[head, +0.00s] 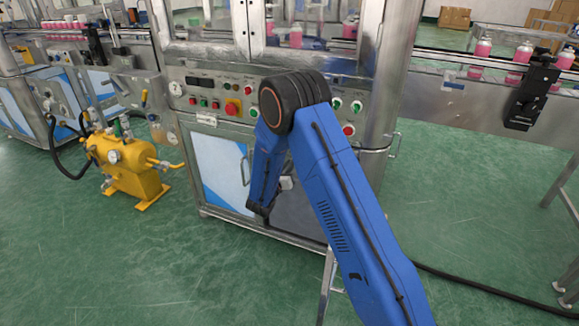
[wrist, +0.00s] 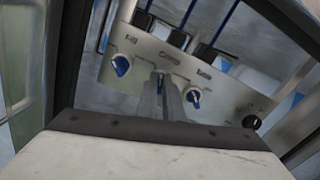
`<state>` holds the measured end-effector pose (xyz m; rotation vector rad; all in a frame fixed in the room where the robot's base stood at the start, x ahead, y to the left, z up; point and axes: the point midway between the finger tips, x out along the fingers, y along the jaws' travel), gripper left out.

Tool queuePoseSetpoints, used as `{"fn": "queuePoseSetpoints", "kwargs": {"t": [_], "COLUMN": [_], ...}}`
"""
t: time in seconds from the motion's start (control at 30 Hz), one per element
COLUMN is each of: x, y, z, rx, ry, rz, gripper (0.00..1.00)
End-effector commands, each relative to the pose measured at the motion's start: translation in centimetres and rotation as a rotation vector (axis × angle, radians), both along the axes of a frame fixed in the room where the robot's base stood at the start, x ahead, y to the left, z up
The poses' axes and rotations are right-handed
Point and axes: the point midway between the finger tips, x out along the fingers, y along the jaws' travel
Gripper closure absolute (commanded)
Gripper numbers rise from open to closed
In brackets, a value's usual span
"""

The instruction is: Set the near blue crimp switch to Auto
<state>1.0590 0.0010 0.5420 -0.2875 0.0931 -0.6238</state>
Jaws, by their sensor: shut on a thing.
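In the wrist view a tilted metal switch panel (wrist: 225,98) carries a row of three blue rotary switches. The left one (wrist: 121,65), under a label that looks like "Fill", and the right one (wrist: 195,98) show clearly. The middle one, under the label "Crimp", is mostly hidden by my gripper (wrist: 168,88). The gripper's fingers are shut on this crimp switch. The switch's pointing direction cannot be read. In the head view my blue arm reaches down in front of the machine, and the gripper and switch panel are hidden behind it.
A black knob (wrist: 251,121) sits right of the switches, and dark blocks with blue tubes (wrist: 187,15) are above.

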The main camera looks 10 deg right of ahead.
Motion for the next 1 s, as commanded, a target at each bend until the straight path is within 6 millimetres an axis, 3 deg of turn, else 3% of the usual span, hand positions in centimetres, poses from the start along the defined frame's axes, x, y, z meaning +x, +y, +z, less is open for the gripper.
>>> {"fn": "queuePoseSetpoints", "kwargs": {"t": [0.5, 1.0], "x": [0.04, 0.07], "y": [0.23, 0.28], "z": [-0.3, -0.36], "rx": [-0.317, -0.408], "ry": [0.234, 0.3], "rz": [0.001, 0.001], "gripper": [1.0, 1.0]}}
